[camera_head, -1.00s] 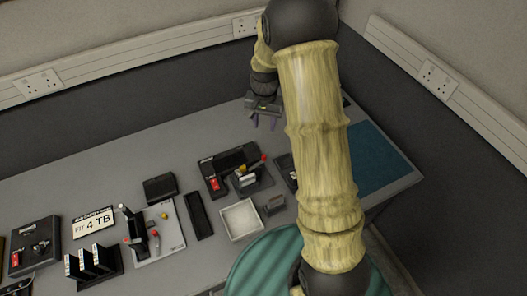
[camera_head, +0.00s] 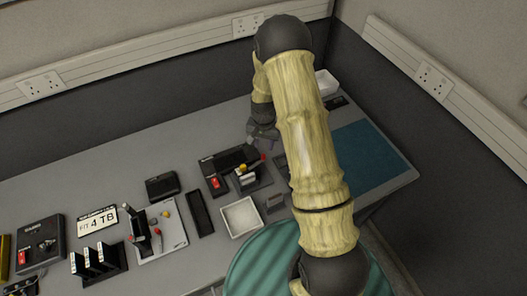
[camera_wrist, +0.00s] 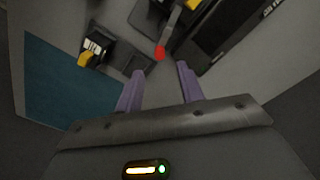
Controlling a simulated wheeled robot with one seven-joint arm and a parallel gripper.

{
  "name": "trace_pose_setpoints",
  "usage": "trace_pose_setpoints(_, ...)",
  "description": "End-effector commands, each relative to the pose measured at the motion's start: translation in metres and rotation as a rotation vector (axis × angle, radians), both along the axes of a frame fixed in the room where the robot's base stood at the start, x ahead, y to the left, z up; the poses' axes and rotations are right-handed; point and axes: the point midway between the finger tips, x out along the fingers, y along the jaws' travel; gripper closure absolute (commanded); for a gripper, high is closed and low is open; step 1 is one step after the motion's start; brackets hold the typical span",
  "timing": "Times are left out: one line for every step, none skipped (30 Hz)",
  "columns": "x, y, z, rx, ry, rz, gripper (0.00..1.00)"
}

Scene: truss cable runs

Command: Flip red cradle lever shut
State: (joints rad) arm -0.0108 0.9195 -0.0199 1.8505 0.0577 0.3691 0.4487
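The cradle (camera_head: 250,180) is a dark dock holding a grey block, in the middle of the table. Its lever with a red tip (camera_head: 263,157) sticks out on the right side. In the wrist view the red tip (camera_wrist: 160,53) ends a grey lever arm (camera_wrist: 170,28), just ahead of the fingertips and roughly centred between them. My gripper (camera_wrist: 159,68) is open, with two purple fingers apart and nothing between them. In the head view my gripper (camera_head: 264,134) is just behind the red tip, its fingers hard to make out. I cannot tell whether it touches the lever.
A black enclosure (camera_head: 222,160) stands beside the cradle. A second small cradle with a yellow-tipped lever (camera_wrist: 86,59) is close by in the wrist view. A white tray (camera_head: 241,217) sits in front. A blue mat (camera_head: 365,157) at the right is clear.

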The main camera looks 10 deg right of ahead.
Motion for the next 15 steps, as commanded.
trace_pose_setpoints(-0.001, 0.0, -0.007, 0.0, 0.004, 0.0, 0.62)
trace_pose_setpoints(-0.002, 0.0, -0.011, 0.001, 0.005, 0.0, 0.62)
trace_pose_setpoints(-0.001, 0.0, -0.016, 0.001, 0.003, 0.0, 0.62)
trace_pose_setpoints(-0.001, 0.0, -0.02, 0.0, 0.004, 0.0, 0.62)
trace_pose_setpoints(-0.001, 0.0, -0.024, 0.001, 0.003, 0.0, 0.62)
trace_pose_setpoints(-0.001, 0.0, -0.03, 0.001, 0.003, 0.0, 0.62)
trace_pose_setpoints(-0.001, 0.0, -0.034, 0.001, 0.003, 0.0, 0.62)
trace_pose_setpoints(-0.002, 0.0, -0.038, 0.001, 0.004, 0.0, 0.62)
trace_pose_setpoints(-0.001, 0.0, -0.043, 0.001, 0.004, 0.0, 0.62)
trace_pose_setpoints(-0.001, 0.0, -0.047, 0.0, 0.002, 0.0, 0.62)
trace_pose_setpoints(0.0, 0.0, -0.05, 0.0, 0.002, 0.0, 0.62)
trace_pose_setpoints(0.0, 0.0, -0.054, 0.0, 0.002, 0.0, 0.62)
trace_pose_setpoints(-0.001, 0.0, -0.057, 0.001, 0.003, 0.0, 0.62)
trace_pose_setpoints(-0.001, 0.0, -0.06, 0.001, 0.003, 0.0, 0.62)
trace_pose_setpoints(0.0, 0.0, -0.062, 0.001, 0.002, 0.0, 0.62)
